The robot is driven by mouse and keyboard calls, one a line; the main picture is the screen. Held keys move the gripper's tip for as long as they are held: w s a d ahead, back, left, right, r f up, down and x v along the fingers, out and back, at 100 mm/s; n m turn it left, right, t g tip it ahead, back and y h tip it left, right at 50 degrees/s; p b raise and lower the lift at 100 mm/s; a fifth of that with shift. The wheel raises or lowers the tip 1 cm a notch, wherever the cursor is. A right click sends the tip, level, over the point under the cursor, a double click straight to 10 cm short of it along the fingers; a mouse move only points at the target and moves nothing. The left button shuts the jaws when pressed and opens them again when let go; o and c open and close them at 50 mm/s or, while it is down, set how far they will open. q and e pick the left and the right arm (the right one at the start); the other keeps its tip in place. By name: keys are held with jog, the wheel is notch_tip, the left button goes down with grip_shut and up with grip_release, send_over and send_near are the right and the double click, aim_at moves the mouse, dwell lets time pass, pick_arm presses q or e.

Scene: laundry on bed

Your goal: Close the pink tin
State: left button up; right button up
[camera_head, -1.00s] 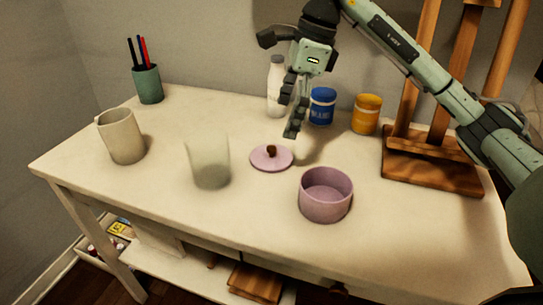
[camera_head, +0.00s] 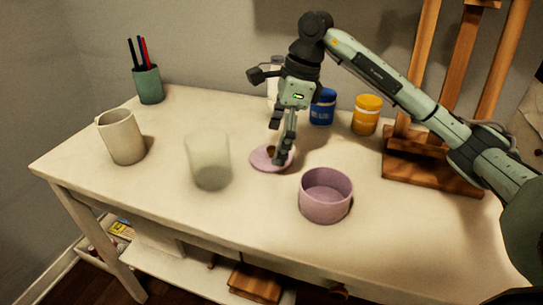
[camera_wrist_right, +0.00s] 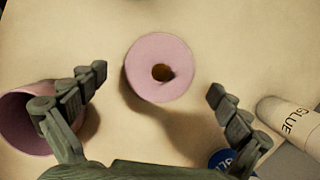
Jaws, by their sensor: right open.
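The pink tin (camera_head: 325,204) stands open and upright on the table, right of its lid. The round pink lid (camera_head: 262,160) lies flat on the table with a dark brown knob. My right gripper (camera_head: 278,154) is open and empty, pointing down just over the lid and partly covering it. In the right wrist view the lid (camera_wrist_right: 150,82) lies ahead of the spread fingers (camera_wrist_right: 158,82), with the knob (camera_wrist_right: 163,72) roughly midway between them. The tin (camera_wrist_right: 22,128) shows at the left edge there, partly behind a finger. My left gripper is not in view.
A frosted glass (camera_head: 208,162) stands left of the lid, with a beige mug (camera_head: 122,137) farther left. A white glue bottle (camera_wrist_right: 292,122), blue jar (camera_head: 323,108) and yellow jar (camera_head: 366,115) stand behind. A wooden easel (camera_head: 430,170) is at right. The table front is clear.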

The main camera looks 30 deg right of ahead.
jog(key=shift+a+f, duration=0.15)
jog(key=shift+f, duration=0.55)
